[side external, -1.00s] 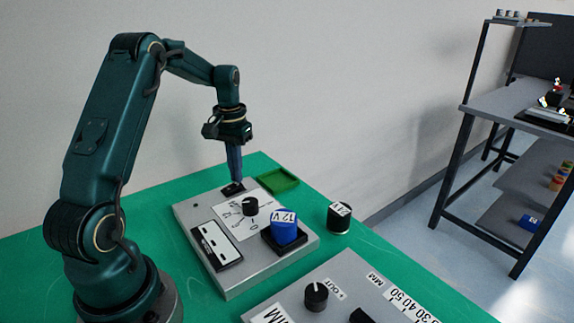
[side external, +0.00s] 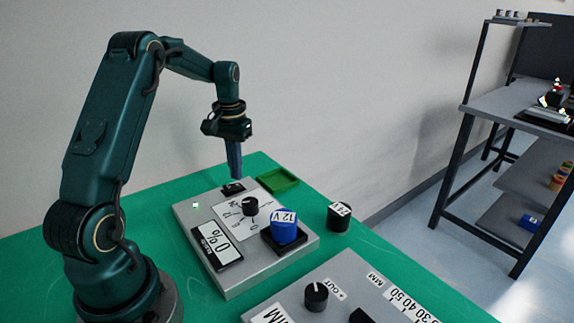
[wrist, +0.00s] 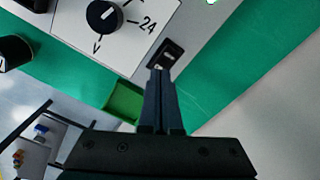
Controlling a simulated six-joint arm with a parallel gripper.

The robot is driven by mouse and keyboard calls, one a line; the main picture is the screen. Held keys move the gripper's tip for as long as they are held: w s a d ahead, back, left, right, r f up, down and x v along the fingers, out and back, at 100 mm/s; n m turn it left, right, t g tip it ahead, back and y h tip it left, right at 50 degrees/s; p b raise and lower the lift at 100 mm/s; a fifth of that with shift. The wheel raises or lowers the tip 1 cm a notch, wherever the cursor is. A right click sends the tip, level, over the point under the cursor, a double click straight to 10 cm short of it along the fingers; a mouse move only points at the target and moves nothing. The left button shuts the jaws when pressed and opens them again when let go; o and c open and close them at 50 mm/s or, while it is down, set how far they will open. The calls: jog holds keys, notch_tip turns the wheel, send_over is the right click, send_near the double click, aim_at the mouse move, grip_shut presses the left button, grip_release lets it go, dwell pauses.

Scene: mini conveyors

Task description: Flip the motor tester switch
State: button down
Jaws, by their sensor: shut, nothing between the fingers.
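The motor tester (side external: 228,282) is a grey box on the green table. Its black rocker switch (side external: 233,188) sits at the far corner of the panel and also shows in the wrist view (wrist: 167,54). My gripper (side external: 235,176) is shut and empty, pointing down just above the switch; in the wrist view its fingertips (wrist: 160,72) overlap the switch's near edge. I cannot tell whether they touch. The display (side external: 217,245) is lit and reads 0%. A small green light (side external: 196,205) is lit on the panel. A black knob (side external: 250,206) stands on the white voltage dial.
A blue 12 V block (side external: 284,227) sits in the tester's black socket. A black labelled cylinder (side external: 340,217) stands to its right. A green tray (side external: 278,180) lies behind the tester. A second grey panel with knobs (side external: 316,296) is in front.

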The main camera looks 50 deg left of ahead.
aim_at(237, 185)
notch_tip(237, 185, up, 5)
jog(key=shift+r, duration=0.2)
dwell(0.5)
